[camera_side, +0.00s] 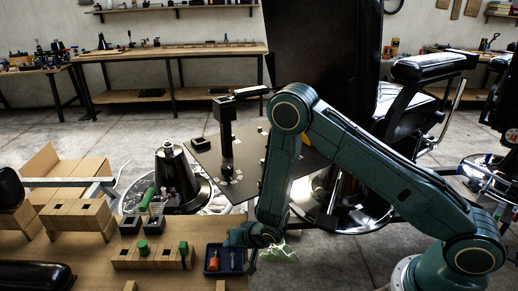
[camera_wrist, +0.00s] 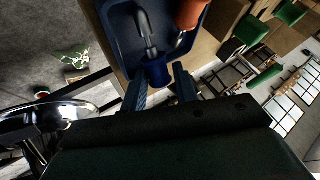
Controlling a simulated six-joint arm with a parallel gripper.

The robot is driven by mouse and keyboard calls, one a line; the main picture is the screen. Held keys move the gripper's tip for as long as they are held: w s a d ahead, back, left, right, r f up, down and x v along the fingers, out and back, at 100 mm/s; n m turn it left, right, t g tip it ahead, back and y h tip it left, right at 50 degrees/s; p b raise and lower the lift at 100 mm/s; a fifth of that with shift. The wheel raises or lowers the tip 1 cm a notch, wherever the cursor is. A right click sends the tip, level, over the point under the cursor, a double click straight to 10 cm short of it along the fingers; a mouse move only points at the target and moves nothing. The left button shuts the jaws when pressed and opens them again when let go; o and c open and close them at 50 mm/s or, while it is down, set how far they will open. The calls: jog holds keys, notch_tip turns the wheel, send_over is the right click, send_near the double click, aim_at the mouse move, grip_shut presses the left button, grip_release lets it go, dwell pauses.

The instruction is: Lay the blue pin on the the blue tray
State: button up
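The blue tray (camera_side: 240,270) lies near the right end of the wooden bench. It fills the upper middle of the wrist view (camera_wrist: 118,32). The blue pin (camera_wrist: 157,72) has a thick blue end and a bent metal shank that reaches over the tray floor. Its blue end is at the tray's near edge, between the two fingertips of my gripper (camera_wrist: 159,75). My gripper (camera_side: 240,240) is low beside the tray in the side view. I cannot tell whether the fingers press on the pin or whether it rests fully on the tray.
An orange-handled pin (camera_side: 213,263) lies in the tray. Left of it, a wooden block (camera_side: 125,259) holds green pieces (camera_side: 143,247). Dark square holders (camera_side: 130,225) stand behind it. A dark plate (camera_side: 210,155) stands beyond. The bench edge is close on the right.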

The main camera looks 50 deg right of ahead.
jog(key=o, duration=0.3)
jog(key=shift+s+r, duration=0.1)
jog(key=v, duration=1.3)
jog(key=shift+r, duration=0.25)
jog(key=shift+s, duration=0.1)
dwell(0.6)
